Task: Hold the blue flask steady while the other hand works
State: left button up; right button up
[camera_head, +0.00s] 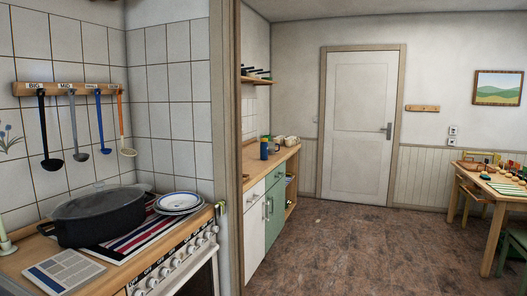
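A small upright blue object (264,151), which looks like the blue flask, stands on the wooden counter (251,172) beyond the wall edge, in the middle of the head view. It is far off and small, so its details are hard to make out. Neither of my grippers is in view, and nothing is seen touching the blue object.
A stove (178,262) with a dark pot (100,217), a striped cloth (140,233) and stacked plates (178,202) is near left. Ladles (76,130) hang above. A wall edge (229,150) divides the view. The brown floor (350,245) is clear up to a table (497,186) at right.

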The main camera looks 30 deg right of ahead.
aim_at(264, 146)
jog(key=i+l+z, duration=1)
jog(key=i+z, duration=0.55)
jog(key=i, duration=1.45)
